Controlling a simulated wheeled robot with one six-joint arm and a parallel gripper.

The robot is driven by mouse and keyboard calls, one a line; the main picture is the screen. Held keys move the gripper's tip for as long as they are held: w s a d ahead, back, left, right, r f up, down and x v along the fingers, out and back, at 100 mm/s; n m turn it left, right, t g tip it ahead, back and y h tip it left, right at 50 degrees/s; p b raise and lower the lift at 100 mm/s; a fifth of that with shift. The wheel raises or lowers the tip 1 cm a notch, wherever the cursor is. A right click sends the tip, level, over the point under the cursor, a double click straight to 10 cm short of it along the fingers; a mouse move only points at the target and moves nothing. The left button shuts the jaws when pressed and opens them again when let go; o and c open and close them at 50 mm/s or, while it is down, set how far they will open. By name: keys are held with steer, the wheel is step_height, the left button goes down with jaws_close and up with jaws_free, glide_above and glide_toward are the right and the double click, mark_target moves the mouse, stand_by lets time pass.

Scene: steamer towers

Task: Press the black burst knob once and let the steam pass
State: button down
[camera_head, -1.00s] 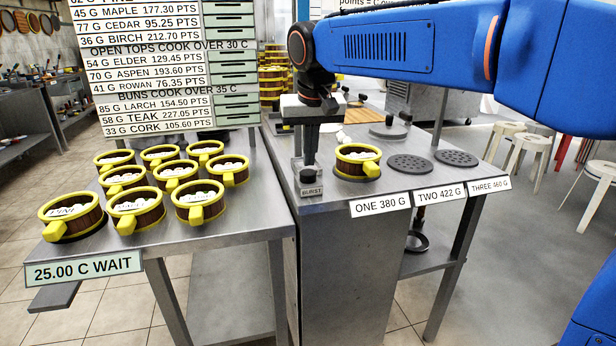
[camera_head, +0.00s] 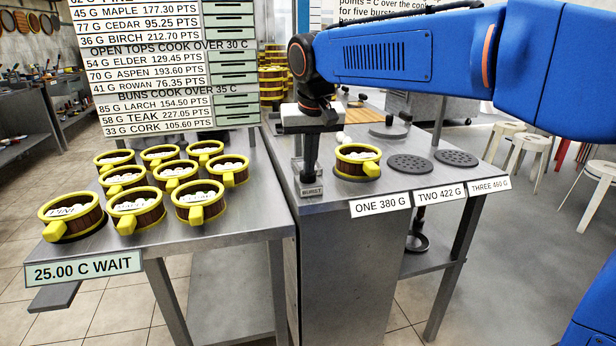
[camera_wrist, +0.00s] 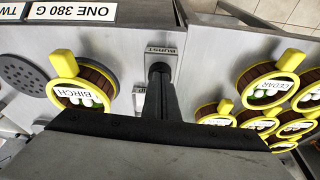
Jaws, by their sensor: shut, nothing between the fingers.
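The black burst knob (camera_wrist: 160,69) is at the counter's front left corner, behind its BURST label (camera_head: 311,191). My gripper (camera_head: 311,178) is shut and empty, pointing down with its fingertips over the knob. In the head view the fingers hide most of the knob, and they seem to touch it. In the wrist view the dark fingers (camera_wrist: 158,95) end at the knob. I cannot tell how far the knob is pressed. No clear steam shows.
A yellow-rimmed steamer marked BIRCH (camera_wrist: 86,87) stands on burner ONE, right of the knob. Two perforated burners (camera_head: 410,164) to its right are bare. Several steamers (camera_head: 135,211) crowd the left table, whose sign reads 25.00 C WAIT (camera_head: 84,268).

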steer(key=shift+f, duration=0.65)
steer(key=shift+r, duration=2.55)
steer(key=shift+s, duration=0.1)
steer(key=s+d+r, duration=0.2)
steer(key=s, duration=0.5)
steer(key=s+d+r, duration=0.2)
steer(key=s, duration=0.6)
steer(key=s+d+r, duration=0.2)
steer(key=s, duration=0.6)
steer(key=shift+d, duration=0.3)
